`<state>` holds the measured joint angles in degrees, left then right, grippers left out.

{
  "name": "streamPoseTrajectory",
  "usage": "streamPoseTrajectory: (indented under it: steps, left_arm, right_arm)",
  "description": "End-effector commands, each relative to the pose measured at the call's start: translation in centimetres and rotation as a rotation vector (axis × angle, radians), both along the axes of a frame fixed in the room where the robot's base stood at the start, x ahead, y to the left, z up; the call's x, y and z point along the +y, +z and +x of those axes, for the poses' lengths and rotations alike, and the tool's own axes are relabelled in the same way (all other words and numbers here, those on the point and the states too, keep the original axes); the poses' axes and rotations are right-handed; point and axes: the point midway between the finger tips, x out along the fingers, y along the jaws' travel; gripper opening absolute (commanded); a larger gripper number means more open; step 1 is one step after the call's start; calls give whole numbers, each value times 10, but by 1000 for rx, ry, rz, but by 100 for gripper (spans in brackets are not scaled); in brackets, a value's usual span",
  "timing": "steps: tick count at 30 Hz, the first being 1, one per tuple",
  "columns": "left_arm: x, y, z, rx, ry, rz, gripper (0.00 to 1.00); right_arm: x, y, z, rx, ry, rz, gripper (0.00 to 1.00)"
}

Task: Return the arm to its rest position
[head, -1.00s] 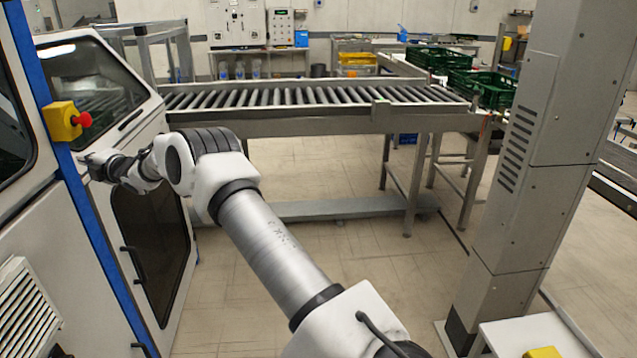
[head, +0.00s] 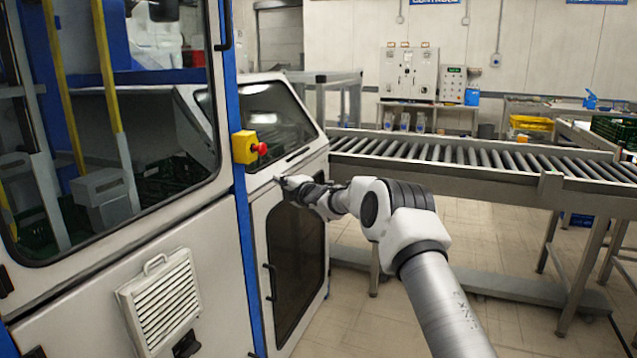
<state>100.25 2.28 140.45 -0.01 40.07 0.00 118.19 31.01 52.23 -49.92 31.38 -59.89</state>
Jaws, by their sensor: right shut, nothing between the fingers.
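My right arm reaches in from the lower right in the head view. It is white and silver with dark joint rings. My right gripper (head: 283,181) is at the arm's far end, small and dark, in front of the white machine cabinet. It is shut with nothing held. It shows a little below the red stop button (head: 262,149) on its yellow box (head: 244,147). Whether it touches the cabinet I cannot tell. My left gripper and left arm are not in view.
The white machine (head: 85,290) with blue posts and windows fills the left side. A roller conveyor (head: 480,158) runs behind the arm to the right. A green crate (head: 614,131) stands at the far right. Open tiled floor (head: 375,330) lies below the arm.

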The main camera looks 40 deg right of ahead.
Motion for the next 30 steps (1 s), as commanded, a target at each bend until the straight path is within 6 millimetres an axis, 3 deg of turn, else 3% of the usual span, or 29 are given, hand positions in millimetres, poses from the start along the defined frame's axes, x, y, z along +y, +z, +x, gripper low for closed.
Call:
streamPoseTrajectory:
  steps: [3,9,20,23,25,30]
  left_arm:
    - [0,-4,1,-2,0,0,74]
    - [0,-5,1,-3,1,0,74]
    - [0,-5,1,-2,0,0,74]
    - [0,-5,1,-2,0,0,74]
    - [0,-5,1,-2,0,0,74]
    - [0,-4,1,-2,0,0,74]
  right_arm:
    - [-29,-2,-10,1,-1,-2,0]
    - [-62,-2,-21,1,0,-2,0]
    - [-66,-7,-23,10,3,-1,0]
    - [-40,-22,-10,38,38,-18,0]
    - [-6,-49,0,88,82,-16,0]
    - [95,-162,-2,283,185,103,0]
